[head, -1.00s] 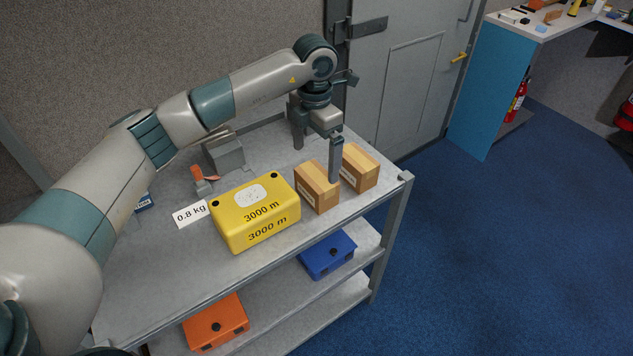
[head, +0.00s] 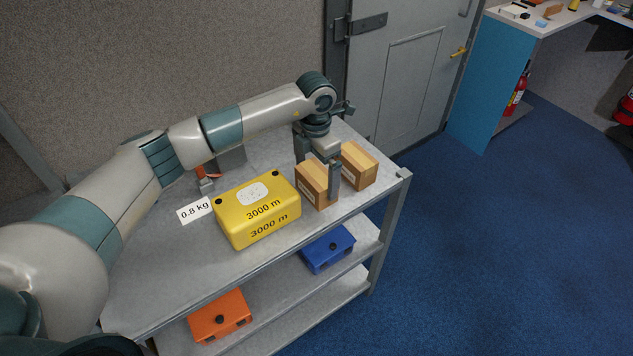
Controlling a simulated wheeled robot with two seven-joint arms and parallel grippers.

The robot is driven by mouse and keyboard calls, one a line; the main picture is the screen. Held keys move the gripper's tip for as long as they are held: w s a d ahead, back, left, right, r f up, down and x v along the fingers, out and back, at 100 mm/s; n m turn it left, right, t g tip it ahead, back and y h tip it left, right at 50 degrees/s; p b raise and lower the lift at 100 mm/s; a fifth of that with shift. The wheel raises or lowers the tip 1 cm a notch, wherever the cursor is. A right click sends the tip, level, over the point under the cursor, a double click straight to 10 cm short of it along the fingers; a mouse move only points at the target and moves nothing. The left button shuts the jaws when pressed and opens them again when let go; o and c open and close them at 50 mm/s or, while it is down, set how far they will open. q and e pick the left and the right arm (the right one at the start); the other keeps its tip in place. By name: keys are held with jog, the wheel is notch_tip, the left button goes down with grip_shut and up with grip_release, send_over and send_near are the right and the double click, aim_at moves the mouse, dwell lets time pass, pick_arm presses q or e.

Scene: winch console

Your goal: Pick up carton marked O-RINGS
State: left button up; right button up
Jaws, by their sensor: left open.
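Two small brown cartons stand side by side on the top shelf of the grey rack: a left carton (head: 311,184) and a right carton (head: 359,165). Each has a pale label low on its left-facing side, too small to read, so I cannot tell which is marked O-RINGS. My left gripper (head: 318,178) is open and points down over the left carton. One finger is in front of that carton's right part, by the gap between the cartons. The other is at its far left, its tip hidden behind the carton. My right gripper is not in view.
A yellow case marked 3000 m (head: 256,210) stands close left of the cartons, beside a 0.8 kg card (head: 195,210). A blue box (head: 327,249) and an orange box (head: 220,315) sit on lower shelves. The shelf's right edge is near the right carton.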

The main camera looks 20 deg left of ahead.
pick_arm(q)
jog(key=shift+f+p, duration=0.35)
notch_tip(320, 180, down, 2)
jog(key=shift+d+f+p, duration=0.1)
jog(key=shift+p, duration=0.45)
jog(key=shift+f, duration=0.65)
jog(key=shift+c, duration=0.6)
jog(key=c, duration=1)
